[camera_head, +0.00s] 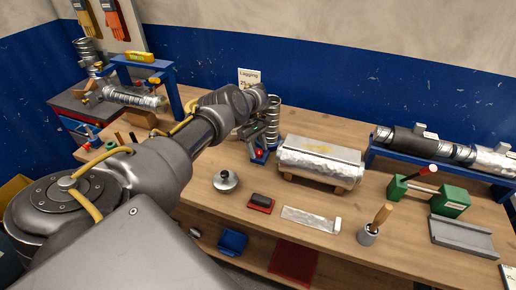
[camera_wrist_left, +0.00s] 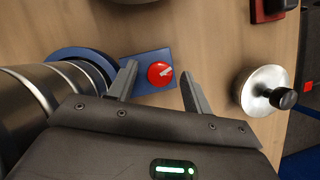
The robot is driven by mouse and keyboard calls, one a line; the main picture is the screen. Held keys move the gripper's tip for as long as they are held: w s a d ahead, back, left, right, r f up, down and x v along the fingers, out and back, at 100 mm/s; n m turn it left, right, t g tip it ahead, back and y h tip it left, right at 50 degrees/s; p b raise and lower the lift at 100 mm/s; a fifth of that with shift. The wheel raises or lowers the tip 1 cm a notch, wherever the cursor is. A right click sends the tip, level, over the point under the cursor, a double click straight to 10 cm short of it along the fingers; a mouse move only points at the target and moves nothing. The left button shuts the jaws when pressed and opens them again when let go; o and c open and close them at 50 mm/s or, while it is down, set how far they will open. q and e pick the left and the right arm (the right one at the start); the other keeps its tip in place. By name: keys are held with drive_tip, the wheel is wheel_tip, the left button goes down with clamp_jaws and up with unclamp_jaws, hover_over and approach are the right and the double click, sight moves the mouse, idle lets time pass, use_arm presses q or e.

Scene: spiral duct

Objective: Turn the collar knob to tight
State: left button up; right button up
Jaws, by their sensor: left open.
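The collar knob is a round red knob (camera_head: 259,152) with a white pointer mark, set on a blue plate (camera_wrist_left: 150,58) on the workbench. In the left wrist view the knob (camera_wrist_left: 160,74) appears between my left gripper's (camera_wrist_left: 158,78) two spread fingers, with a gap on both sides. The pointer mark points to the right and slightly up in that view. No tight marking is readable. In the head view my left gripper (camera_head: 252,136) is beside the upright silver spiral duct (camera_head: 273,115), close to the knob. My right gripper is not in view.
A silver round piece with a black knob (camera_head: 225,181) stands on the bench nearby. It is right of the fingers in the left wrist view (camera_wrist_left: 265,92). A foil-wrapped block (camera_head: 320,160) on a wooden stand is to the right.

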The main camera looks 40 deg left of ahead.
use_arm(q)
drive_tip(key=v, duration=1)
drive_tip(key=shift+r, duration=0.2)
drive_tip(key=shift+a, duration=0.1)
